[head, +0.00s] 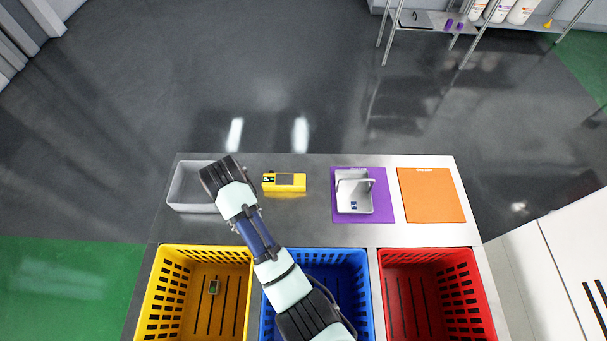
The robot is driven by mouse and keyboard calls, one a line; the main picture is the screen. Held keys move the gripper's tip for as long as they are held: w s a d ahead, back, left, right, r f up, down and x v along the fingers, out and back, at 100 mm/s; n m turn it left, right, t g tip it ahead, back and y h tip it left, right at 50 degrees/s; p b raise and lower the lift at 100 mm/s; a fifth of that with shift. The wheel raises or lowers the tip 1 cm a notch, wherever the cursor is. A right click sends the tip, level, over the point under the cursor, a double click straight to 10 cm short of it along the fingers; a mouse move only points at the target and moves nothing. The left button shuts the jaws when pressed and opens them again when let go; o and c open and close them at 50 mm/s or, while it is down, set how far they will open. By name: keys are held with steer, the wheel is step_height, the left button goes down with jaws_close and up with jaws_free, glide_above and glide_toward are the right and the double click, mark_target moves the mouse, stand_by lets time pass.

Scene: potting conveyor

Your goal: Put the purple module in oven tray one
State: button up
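I cannot make out a purple module on the table or in the crates. No tray has a readable label, so I cannot tell which is oven tray one. A grey open tray (185,192) sits at the table's left end. The dark end of my arm, with my gripper (222,172), is over this tray's right side and hides part of it. The fingers cannot be made out. A purple mat (384,213) lies right of the table's middle, with a light grey holder (354,196) standing on it.
A yellow device (284,183) lies right of my gripper. An orange mat (431,195) is at the right. Yellow (246,290), blue (365,290) and red (392,258) crates line the front; the yellow one holds a small green item (214,287). A shelf (425,21) stands behind.

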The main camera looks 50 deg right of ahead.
steer(key=s+d+f+m, duration=0.1)
steer(key=s+d+f, duration=0.1)
steer(key=s+d, duration=0.3)
steer(key=s+d+f, duration=0.2)
steer(key=s+d, duration=0.3)
steer(key=s, duration=0.3)
steer(key=s+d+f+m, duration=0.1)
steer(key=s+d+f, duration=0.1)
steer(key=s+d, duration=0.3)
steer(key=shift+s+d+f+m, duration=0.3)
steer(key=shift+s+d+f, duration=0.1)
steer(key=shift+s, duration=0.25)
steer(key=s+d+f+m, duration=0.1)
steer(key=s+d, duration=0.1)
steer(key=s, duration=0.7)
steer(key=b, duration=0.4)
glide_above(355, 203)
steer(key=shift+f, duration=0.25)
steer(key=shift+a+f, duration=0.1)
steer(key=shift+f, duration=1.7)
steer(key=o, duration=1.2)
